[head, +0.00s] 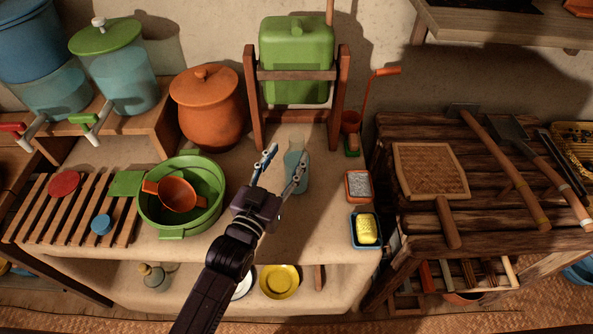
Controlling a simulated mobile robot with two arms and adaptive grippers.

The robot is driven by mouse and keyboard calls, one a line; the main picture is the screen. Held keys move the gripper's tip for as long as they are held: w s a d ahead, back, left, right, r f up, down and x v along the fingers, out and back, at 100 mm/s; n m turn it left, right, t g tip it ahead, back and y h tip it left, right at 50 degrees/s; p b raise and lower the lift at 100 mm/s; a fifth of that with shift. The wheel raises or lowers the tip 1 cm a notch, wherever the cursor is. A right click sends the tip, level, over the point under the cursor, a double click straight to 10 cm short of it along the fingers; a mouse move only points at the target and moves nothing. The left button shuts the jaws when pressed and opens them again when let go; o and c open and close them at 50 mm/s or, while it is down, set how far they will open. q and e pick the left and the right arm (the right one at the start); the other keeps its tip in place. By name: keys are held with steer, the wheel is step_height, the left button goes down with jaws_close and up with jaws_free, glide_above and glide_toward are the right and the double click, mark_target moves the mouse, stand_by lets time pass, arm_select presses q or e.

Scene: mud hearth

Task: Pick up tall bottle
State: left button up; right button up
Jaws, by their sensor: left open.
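The tall bottle (298,160) is clear with bluish contents. It stands upright on the tan counter (335,215), below the green container in its wooden frame. My left gripper (281,169) is open, its two fingers spread and pointing toward the back of the counter. The right finger overlaps the bottle's lower left side in the head view. I cannot tell whether it touches the bottle. Nothing shows between the fingers. My right gripper is not in view.
A green basin (180,225) holding an orange pot stands left of my arm. An orange lidded jar (208,105) is behind it. A small tray with a yellow sponge (367,229) and a box of grey material (359,186) stand to the right. Bare counter lies between.

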mark_target(293, 149)
arm_select(q)
steer(key=b+x, duration=0.1)
steer(key=x, duration=0.1)
steer(key=b+x, duration=0.2)
steer(key=shift+w+d+f, duration=0.2)
steer(key=shift+d, duration=0.15)
steer(key=shift+w+d+r, duration=0.1)
steer(key=shift+w+d, duration=0.1)
steer(key=shift+w, duration=0.25)
steer(key=shift+s, duration=0.1)
steer(key=shift+c, duration=1.2)
jaws_close()
steer(key=shift+r, duration=0.15)
